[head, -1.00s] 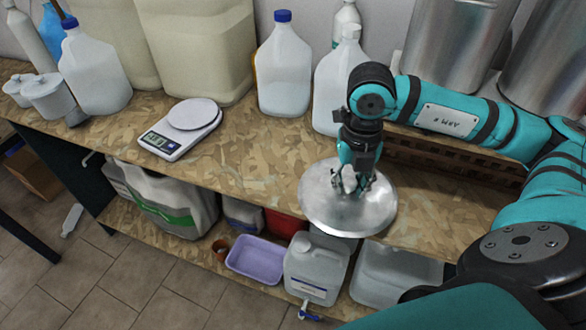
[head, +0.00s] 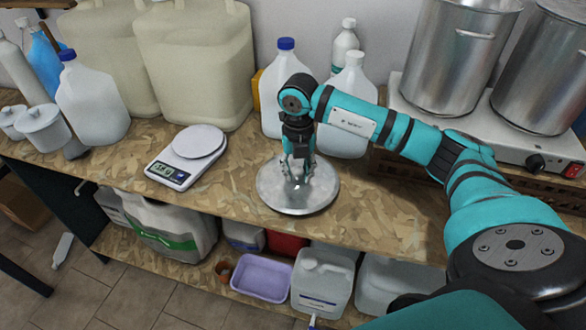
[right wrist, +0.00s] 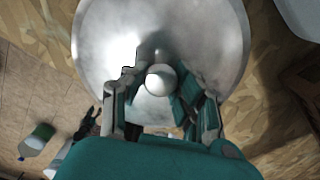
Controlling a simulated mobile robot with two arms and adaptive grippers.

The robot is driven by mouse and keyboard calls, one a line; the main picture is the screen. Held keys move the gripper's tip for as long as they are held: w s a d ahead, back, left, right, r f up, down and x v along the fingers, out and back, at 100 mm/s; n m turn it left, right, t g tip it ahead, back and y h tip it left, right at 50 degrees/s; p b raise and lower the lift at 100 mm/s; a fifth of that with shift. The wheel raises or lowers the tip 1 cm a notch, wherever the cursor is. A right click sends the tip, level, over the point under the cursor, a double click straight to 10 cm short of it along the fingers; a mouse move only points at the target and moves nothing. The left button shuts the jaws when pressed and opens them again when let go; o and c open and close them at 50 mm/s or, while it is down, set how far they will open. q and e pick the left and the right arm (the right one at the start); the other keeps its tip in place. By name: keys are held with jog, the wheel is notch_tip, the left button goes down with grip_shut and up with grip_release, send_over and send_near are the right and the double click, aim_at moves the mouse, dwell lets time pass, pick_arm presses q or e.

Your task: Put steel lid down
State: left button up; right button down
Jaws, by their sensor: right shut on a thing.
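The steel lid (head: 300,199) is a round shiny disc with a ball knob, level at the front part of the wooden bench, between the scale and the hot plate. I cannot tell whether it touches the bench or hovers just above it. My right gripper (head: 298,178) points down from above and is shut on the lid's knob. In the right wrist view the lid (right wrist: 110,40) fills the upper middle, with the round knob between the fingers of my right gripper (right wrist: 160,85).
A kitchen scale (head: 187,155) stands to the left of the lid. White jugs (head: 345,105) stand close behind it. Steel pots (head: 460,55) sit on a hot plate (head: 480,130) at the right. Bare bench (head: 245,150) lies between scale and lid.

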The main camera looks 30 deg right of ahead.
aim_at(294, 175)
jog(key=shift+w+d+p, duration=0.15)
jog(key=shift+w+p, duration=0.2)
jog(key=shift+w, duration=0.6)
notch_tip(294, 175, down, 4)
jog(key=shift+r+p, duration=0.25)
jog(key=shift+p, duration=0.6)
jog(key=shift+f, duration=0.25)
jog(key=c, duration=1.1)
grip_release()
pick_arm(q)
jog(key=shift+w+a+r, duration=0.35)
jog(key=shift+w+r, duration=0.05)
jog(key=shift+r, duration=0.25)
jog(key=shift+w+a+r, duration=0.35)
jog(key=shift+w+r, duration=0.05)
jog(key=shift+r, duration=0.2)
pick_arm(e)
jog(key=shift+o, duration=0.4)
pick_arm(q)
jog(key=shift+r, duration=0.1)
